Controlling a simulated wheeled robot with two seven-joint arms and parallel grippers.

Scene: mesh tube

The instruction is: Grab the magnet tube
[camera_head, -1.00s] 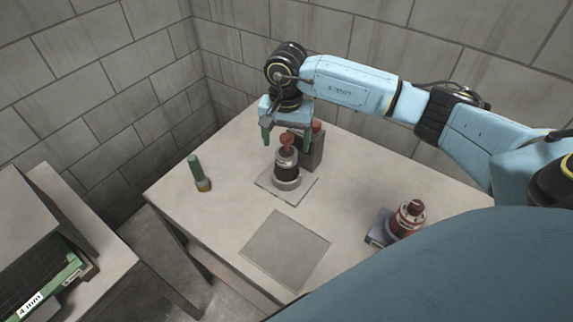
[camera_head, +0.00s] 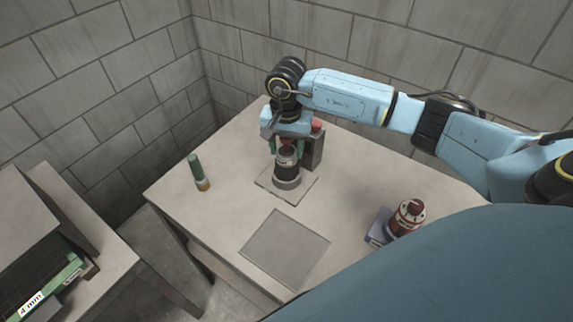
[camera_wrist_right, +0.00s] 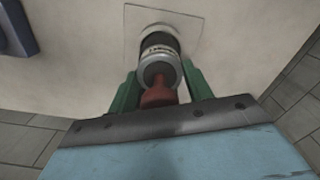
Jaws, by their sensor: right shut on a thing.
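A dark cylindrical tube (camera_head: 287,162) with a silver base and red top stands upright on a thin square plate (camera_head: 303,191) on the table. I take it for the magnet tube, though no readable label confirms this. My right gripper (camera_head: 287,149) has come down over its top from above. In the right wrist view, its green fingers (camera_wrist_right: 161,84) lie on both sides of the tube's red knob (camera_wrist_right: 158,94), shut on it. The tube's body (camera_wrist_right: 159,45) shows beyond them. My left gripper is not in view.
A dark box (camera_head: 313,152) with a red knob stands close behind the tube. A red device (camera_head: 407,218) on a blue base is at the right. A bare square plate (camera_head: 285,249) lies in front.

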